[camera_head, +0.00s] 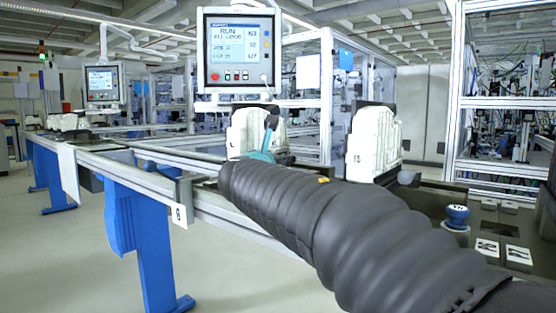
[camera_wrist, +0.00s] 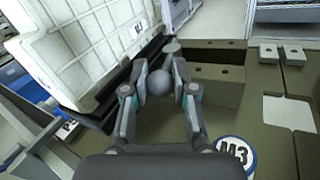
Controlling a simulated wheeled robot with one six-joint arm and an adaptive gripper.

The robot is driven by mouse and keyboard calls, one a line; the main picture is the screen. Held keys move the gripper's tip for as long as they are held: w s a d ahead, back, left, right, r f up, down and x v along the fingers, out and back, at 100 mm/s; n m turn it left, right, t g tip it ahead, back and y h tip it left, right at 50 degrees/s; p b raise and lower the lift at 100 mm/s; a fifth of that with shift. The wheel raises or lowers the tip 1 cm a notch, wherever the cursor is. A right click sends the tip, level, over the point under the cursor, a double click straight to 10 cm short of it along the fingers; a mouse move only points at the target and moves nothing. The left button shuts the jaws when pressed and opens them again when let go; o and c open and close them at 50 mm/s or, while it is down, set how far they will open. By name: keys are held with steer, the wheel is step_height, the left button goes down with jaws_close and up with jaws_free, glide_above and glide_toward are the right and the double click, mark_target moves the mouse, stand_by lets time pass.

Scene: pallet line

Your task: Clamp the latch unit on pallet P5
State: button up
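A white ribbed unit (camera_head: 373,143) stands on the line at right of centre in the head view; its small label appears to end in 5. A grey ball (camera_head: 405,178) sits at its right. A similar white unit (camera_head: 245,132) stands further left, and my gripper (camera_head: 268,140) is in front of it, partly hidden by my black sleeve. A white unit (camera_wrist: 85,45) with a small label rises close at left.
A blue-topped knob (camera_head: 457,213) and white cards (camera_head: 518,255) lie at the right. A blue-ringed disc marked M3 (camera_wrist: 234,152) shows in the wrist view. A control screen (camera_head: 239,48) hangs above the line. The rail (camera_head: 130,175) carries a card marked 6 (camera_head: 179,214).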

steer(key=o, duration=0.4)
steer(key=shift+d, duration=0.1)
steer(key=shift+c, duration=0.2)
steer(key=shift+s, duration=0.1)
steer(key=v, duration=1.2)
steer(key=shift+r, duration=0.1)
